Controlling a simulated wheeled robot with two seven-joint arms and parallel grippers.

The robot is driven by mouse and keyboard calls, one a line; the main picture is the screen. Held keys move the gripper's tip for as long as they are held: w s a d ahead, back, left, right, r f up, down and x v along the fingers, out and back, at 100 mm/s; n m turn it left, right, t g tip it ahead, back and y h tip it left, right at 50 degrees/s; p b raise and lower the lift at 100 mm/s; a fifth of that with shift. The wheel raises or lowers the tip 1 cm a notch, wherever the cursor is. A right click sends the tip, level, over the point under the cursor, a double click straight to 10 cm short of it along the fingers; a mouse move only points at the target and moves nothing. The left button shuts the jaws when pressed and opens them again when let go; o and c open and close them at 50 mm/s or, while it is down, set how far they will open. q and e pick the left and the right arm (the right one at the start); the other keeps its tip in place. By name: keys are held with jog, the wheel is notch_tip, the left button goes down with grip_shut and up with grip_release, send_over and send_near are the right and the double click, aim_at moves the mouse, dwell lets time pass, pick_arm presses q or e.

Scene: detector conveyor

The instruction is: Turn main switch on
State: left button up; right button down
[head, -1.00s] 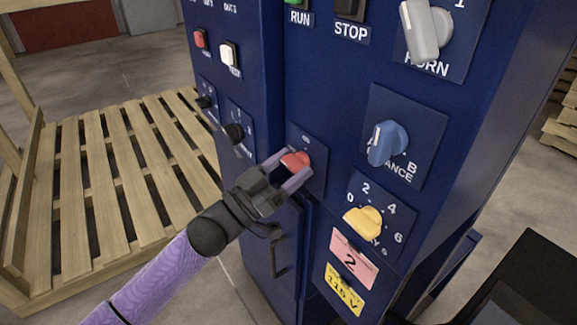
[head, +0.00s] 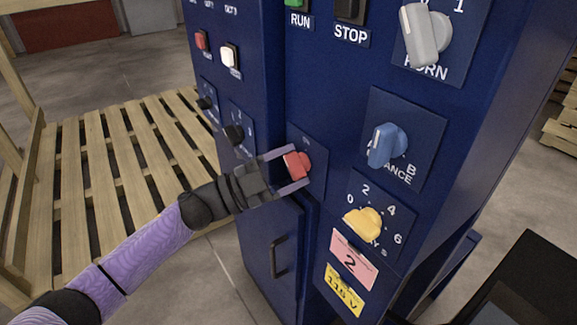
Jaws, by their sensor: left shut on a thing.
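The red rotary knob (head: 297,165) sits on a dark blue plate (head: 312,145) low on the front of the blue cabinet, left of the blue knob. The lettering on its plate is too small to read. My left gripper (head: 289,171) is shut on the red knob, with one finger above it and one below. The left arm reaches in from the lower left. My right gripper is not in view.
A blue knob (head: 387,146), a yellow knob (head: 363,222) and a grey knob (head: 425,35) are on the same cabinet face. A door handle (head: 279,257) is below my gripper. Wooden pallet slats (head: 100,190) lie at left.

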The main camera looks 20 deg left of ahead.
pick_arm(q)
jog(key=m+g, duration=0.1)
jog(key=m, duration=0.3)
jog(key=shift+r+g+p, duration=0.1)
jog(key=shift+g+p, duration=0.2)
jog(key=shift+g, duration=0.1)
jog(key=shift+m+g+y, duration=0.3)
jog(key=shift+m, duration=0.9)
jog(key=shift+m+g+p, duration=0.3)
jog(key=shift+m+p, duration=0.15)
jog(key=shift+m, duration=0.25)
jog(key=shift+m+y, duration=0.4)
jog(key=shift+m, duration=0.3)
jog(key=shift+m+p, duration=0.35)
jog(key=shift+m, duration=0.05)
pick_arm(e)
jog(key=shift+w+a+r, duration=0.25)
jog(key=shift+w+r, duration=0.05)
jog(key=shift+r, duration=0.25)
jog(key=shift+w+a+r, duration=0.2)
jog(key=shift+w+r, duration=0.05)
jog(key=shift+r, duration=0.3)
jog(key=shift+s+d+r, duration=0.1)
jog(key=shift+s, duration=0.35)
